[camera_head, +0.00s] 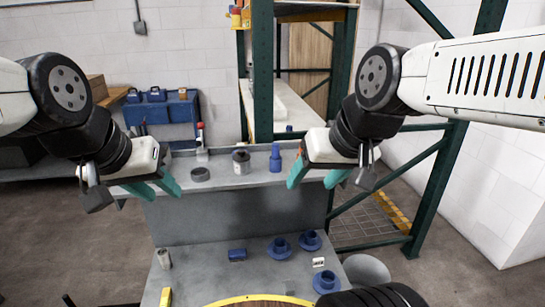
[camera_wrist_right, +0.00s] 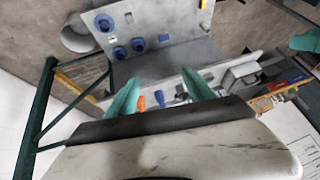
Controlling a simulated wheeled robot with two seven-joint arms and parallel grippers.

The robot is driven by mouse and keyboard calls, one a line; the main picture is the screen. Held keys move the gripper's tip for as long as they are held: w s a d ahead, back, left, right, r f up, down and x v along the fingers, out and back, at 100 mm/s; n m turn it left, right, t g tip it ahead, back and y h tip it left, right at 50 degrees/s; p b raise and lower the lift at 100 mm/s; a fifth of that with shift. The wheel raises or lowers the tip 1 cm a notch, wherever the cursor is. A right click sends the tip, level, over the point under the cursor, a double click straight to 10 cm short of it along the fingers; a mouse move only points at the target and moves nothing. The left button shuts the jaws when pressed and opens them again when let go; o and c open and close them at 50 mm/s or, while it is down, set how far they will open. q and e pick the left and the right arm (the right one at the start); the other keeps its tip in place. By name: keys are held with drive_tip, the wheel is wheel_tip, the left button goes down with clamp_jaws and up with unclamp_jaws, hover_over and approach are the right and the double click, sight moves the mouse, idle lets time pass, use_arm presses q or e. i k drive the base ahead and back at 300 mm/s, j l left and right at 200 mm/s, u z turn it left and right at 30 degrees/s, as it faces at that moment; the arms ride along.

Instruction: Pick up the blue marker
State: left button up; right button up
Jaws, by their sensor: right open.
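No thing is clearly recognisable as a blue marker. An upright blue object (camera_head: 275,158) with a narrower top stands on the raised grey ledge, just left of my right gripper (camera_head: 311,184). A blue piece also shows between the fingers in the right wrist view (camera_wrist_right: 181,88), beside an orange piece (camera_wrist_right: 159,98); I cannot tell if it is the same object. My right gripper is open, its teal fingers apart with nothing held. My left gripper (camera_head: 164,194) is open and empty at the ledge's left end.
The lower table holds a blue block (camera_head: 237,255), several blue flanged parts (camera_head: 280,247) and a yellow piece (camera_head: 166,297). A green rack post (camera_head: 440,190) stands at right.

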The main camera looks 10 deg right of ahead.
sight(275, 145)
drive_tip(key=z, duration=3.65)
drive_tip(key=u, duration=3.25)
drive_tip(key=i+j+u, duration=0.25)
drive_tip(key=i+u, duration=0.15)
drive_tip(key=i, duration=0.1)
